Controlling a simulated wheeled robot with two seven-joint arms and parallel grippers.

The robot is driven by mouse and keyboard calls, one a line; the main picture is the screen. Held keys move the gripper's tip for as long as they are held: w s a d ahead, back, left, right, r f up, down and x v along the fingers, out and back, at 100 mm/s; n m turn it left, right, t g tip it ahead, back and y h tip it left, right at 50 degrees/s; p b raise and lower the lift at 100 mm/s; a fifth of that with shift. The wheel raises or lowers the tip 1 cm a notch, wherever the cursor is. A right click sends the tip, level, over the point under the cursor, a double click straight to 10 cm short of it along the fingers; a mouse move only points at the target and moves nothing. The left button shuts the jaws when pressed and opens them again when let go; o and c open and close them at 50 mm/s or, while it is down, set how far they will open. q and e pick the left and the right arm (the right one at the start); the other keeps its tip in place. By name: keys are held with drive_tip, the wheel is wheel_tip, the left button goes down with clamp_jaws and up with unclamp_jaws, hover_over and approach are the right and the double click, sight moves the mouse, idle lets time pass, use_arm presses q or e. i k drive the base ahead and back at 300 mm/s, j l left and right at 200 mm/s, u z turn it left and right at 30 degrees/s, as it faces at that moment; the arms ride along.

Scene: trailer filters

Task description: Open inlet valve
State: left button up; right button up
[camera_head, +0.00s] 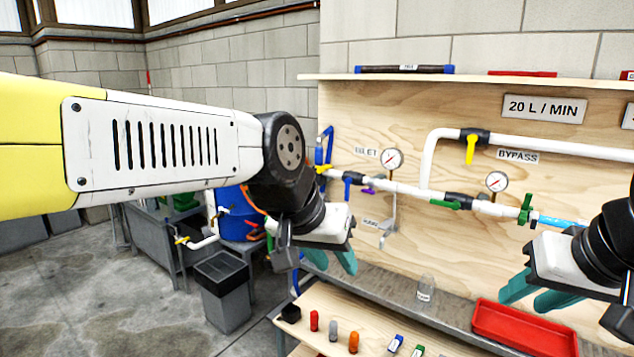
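The INLET label (366,151) is on the plywood panel at the upper middle. Below it, a valve with a blue handle (348,188) sits on the white pipe; its handle points down, across the pipe. I take this as the inlet valve. My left gripper (331,262) hangs below and slightly left of this valve, apart from it. Its teal fingers are spread with nothing seen between them. My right gripper (534,296) is at the right, in front of the bench, with its teal fingers spread and empty. My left arm hides part of the area left of the panel.
Pressure gauges (392,159) and a yellow-handled bypass valve (470,148) are on the pipework. A glass jar (426,288) stands on the grey ledge. A red tray (524,330) lies below my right gripper. A grey bin (222,290) stands on the floor at left.

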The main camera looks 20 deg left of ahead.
sight(347, 181)
drive_tip(key=i+j+u, duration=0.45)
drive_tip(key=i, duration=0.15)
drive_tip(key=i+l+u, duration=0.2)
drive_tip(key=i+l, duration=0.2)
drive_tip(key=l, duration=0.15)
